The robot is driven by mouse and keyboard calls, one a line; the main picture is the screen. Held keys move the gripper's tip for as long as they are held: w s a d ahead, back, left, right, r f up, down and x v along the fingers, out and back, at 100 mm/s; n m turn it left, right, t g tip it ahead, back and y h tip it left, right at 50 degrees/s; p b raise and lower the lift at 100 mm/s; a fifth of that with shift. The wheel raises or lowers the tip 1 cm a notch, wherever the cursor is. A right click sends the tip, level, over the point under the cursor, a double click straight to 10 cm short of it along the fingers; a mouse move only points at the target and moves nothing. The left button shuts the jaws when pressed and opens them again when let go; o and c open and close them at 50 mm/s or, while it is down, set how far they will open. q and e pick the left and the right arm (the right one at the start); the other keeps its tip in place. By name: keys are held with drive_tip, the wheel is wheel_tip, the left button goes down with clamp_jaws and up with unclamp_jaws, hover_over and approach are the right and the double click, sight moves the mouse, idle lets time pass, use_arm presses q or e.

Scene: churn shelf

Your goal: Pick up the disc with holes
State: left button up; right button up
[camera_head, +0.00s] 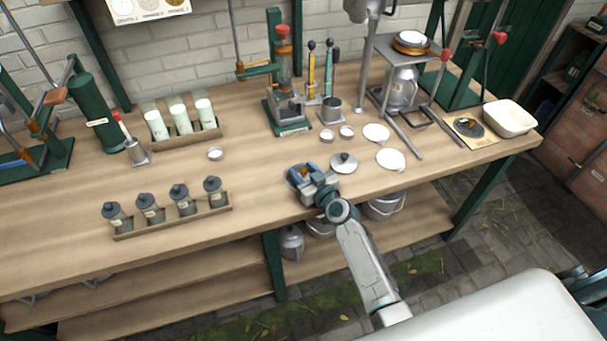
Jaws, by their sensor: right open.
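My right gripper (304,175) is over the front edge of the wooden workbench, open. A grey-blue round disc (291,180) lies on the bench at its fingertips, partly hidden by the gripper; I cannot tell whether they touch or whether this disc has holes. Just right of it lies a silvery disc with a dark knob (343,163). Two flat white discs, one (376,133) behind the other (390,160), lie farther right. A dark round piece (469,127) lies on a tan card at the right end. My left gripper is not in view.
The workbench (260,170) has a rack of dark-lidded jars (180,221) at front left and a rack of pale cups (180,134) behind. A green press (286,115), a metal stand (402,75) and a white tub (509,118) stand toward the back and right.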

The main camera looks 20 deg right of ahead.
drive_tip(key=shift+w+f, duration=0.1)
drive_tip(key=shift+w, duration=0.15)
drive_tip(key=shift+s, duration=0.1)
drive_tip(key=shift+c, duration=0.8)
clamp_jaws()
drive_tip(key=shift+s+r, duration=0.15)
drive_tip(key=shift+r, duration=0.05)
drive_tip(key=s+r+m+h, duration=0.1)
drive_tip(key=s+r, duration=0.6)
drive_tip(key=s, duration=0.3)
drive_tip(key=s+d+r+m+h, duration=0.1)
drive_tip(key=s+r+h, duration=0.1)
drive_tip(key=s+r, duration=0.6)
drive_tip(key=s, duration=0.2)
drive_tip(key=shift+s+d+m+h+b, duration=0.2)
drive_tip(key=shift+s+m+h+b, duration=0.1)
drive_tip(key=shift+s, duration=0.05)
